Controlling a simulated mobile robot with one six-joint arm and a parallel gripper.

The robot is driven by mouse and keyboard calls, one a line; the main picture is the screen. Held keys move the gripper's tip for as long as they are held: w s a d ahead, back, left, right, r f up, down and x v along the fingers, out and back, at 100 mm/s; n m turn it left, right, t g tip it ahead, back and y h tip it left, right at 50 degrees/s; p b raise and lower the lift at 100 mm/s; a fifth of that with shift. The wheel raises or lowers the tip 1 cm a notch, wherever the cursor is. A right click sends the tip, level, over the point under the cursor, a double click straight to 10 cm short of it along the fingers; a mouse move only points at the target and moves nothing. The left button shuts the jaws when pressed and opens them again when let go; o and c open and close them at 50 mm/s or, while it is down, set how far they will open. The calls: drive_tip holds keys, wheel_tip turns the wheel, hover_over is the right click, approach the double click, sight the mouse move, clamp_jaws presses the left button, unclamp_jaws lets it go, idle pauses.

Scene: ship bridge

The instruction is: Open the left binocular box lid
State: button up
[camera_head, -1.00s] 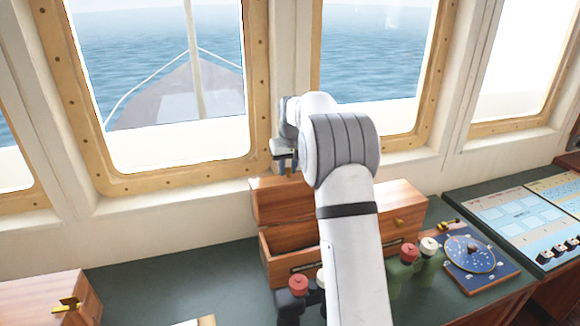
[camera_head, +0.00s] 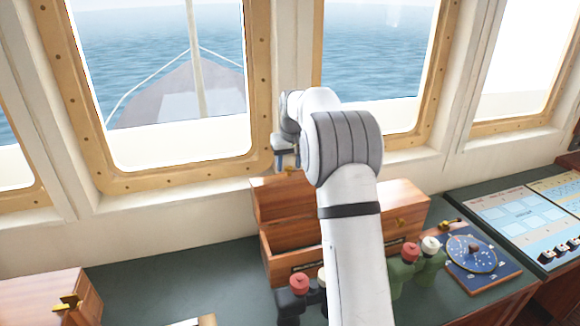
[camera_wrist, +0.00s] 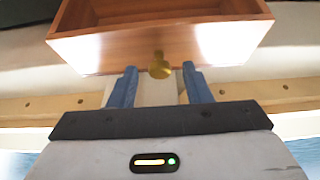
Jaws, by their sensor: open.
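The left binocular box (camera_head: 268,258) is brown wood and stands on the green counter below the windows. Its lid (camera_head: 282,199) is raised and stands upright at the back, so the box is open at the top. The lid also shows in the wrist view (camera_wrist: 100,48), with its hollow inside facing the picture's top. A round brass latch (camera_wrist: 159,66) is on its edge. My gripper (camera_wrist: 158,72) is open, one blue finger each side of the latch. Whether either finger touches it, I cannot tell. In the head view my gripper (camera_head: 286,164) is at the lid's top edge.
A second wooden box (camera_head: 405,203) with its lid shut is right of my arm. A blue dial instrument (camera_head: 470,254) is at right. Another wooden box (camera_head: 40,298) is at lower left. The window wall is close behind.

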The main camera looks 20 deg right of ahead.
drive_tip(key=b+v, duration=0.1)
drive_tip(key=v, duration=0.5)
drive_tip(key=shift+r, duration=0.3)
drive_tip(key=shift+s, duration=0.1)
drive_tip(key=s+a+b, duration=0.1)
drive_tip(key=s+a, duration=0.2)
drive_tip(key=s, duration=0.7)
drive_tip(key=s+a+b, duration=0.1)
drive_tip(key=s+a, duration=0.3)
drive_tip(key=s, duration=0.6)
drive_tip(key=s+a+f, duration=0.1)
drive_tip(key=s+f, duration=0.2)
drive_tip(key=s, duration=0.4)
drive_tip(key=s+a+f, duration=0.1)
drive_tip(key=s+f, duration=0.2)
drive_tip(key=s, duration=0.4)
drive_tip(key=s+a+f+b, duration=0.1)
drive_tip(key=s+f, duration=0.2)
drive_tip(key=s, duration=0.4)
drive_tip(key=shift+f, duration=0.2)
